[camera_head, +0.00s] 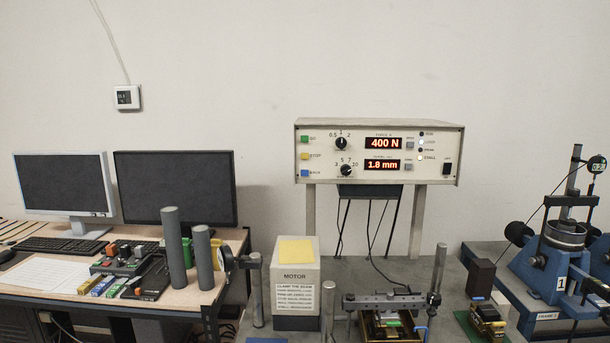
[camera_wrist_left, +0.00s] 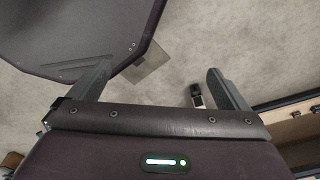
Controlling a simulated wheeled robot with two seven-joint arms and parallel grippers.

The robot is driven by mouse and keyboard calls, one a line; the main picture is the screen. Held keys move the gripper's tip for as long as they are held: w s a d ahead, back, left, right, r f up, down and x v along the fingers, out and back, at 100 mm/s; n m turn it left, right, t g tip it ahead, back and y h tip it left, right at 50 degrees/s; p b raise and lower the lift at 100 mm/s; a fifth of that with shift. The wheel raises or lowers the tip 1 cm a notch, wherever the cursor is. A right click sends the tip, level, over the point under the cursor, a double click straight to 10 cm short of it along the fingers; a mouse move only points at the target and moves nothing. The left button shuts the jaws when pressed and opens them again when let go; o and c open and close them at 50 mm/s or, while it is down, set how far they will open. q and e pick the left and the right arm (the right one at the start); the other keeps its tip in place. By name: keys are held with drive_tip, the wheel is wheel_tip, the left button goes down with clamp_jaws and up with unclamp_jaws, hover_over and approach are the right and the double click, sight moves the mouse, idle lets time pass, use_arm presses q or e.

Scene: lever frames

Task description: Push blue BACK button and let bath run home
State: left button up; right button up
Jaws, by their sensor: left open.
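The blue BACK button (camera_head: 305,173) is the lowest of three on the left of the cream control box (camera_head: 379,152), below the green and yellow buttons. The displays read 400 N and 1.8 mm. The lamp at STALL (camera_head: 422,157) looks lit. A bath-like unit (camera_head: 390,322) with a crossbar over it sits on the bench below, partly cut off by the lower edge. My left gripper (camera_wrist_left: 158,68) shows only in the left wrist view, open and empty above the floor, with nothing between its fingers. My right gripper is in neither view.
A white MOTOR box (camera_head: 295,278) stands left of the bath. Two grey cylinders (camera_head: 175,252) rise in front of the monitors (camera_head: 176,186) on the left desk. A blue test frame (camera_head: 545,270) stands at the right. The wall face around the control box is clear.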

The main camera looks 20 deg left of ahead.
use_arm(q)
clamp_jaws()
idle(0.5)
drive_tip(key=shift+a, duration=0.1)
idle(0.9)
